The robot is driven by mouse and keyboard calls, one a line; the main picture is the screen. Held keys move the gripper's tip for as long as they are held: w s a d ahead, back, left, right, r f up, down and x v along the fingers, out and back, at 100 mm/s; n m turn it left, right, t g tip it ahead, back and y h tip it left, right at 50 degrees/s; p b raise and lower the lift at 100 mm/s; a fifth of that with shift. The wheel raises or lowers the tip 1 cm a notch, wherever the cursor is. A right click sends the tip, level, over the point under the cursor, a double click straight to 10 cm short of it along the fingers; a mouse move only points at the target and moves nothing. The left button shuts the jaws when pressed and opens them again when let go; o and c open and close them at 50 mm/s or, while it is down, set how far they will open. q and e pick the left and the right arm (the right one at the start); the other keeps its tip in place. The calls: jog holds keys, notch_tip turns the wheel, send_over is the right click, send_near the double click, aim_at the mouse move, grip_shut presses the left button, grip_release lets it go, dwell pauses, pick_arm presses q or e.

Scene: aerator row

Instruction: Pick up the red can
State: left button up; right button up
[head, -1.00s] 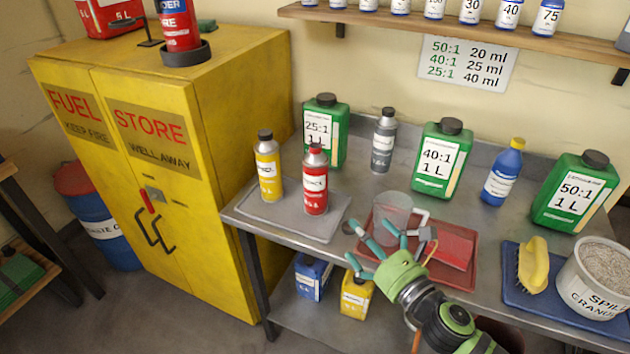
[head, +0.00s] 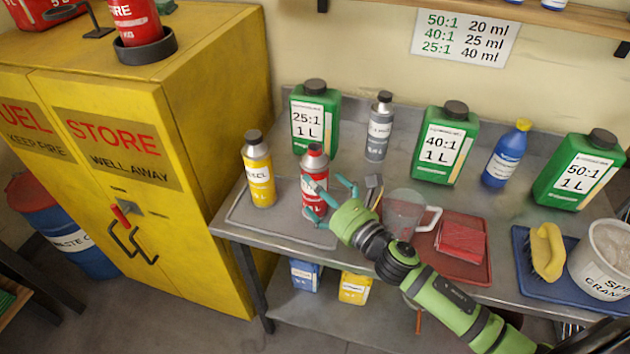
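My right gripper (head: 324,197) is at the can's right side, with teal fingers spread. Some fingers overlap the lower part of the can and hide some of its label. I cannot tell whether they touch it. My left gripper is not in view.
A yellow can (head: 258,172) stands close left of the red can. A green 25:1 jug (head: 315,120) and a grey bottle (head: 379,130) stand behind. A clear jug (head: 403,212) and red tray (head: 468,268) are to the right, near my arm.

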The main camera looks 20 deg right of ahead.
jog(key=x, duration=0.3)
jog(key=shift+w+f+p, duration=0.25)
jog(key=shift+p, duration=0.05)
jog(key=shift+c, duration=0.4)
jog(key=c, duration=1.1)
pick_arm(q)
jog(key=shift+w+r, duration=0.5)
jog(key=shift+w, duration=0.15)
pick_arm(e)
jog(key=shift+r, duration=0.15)
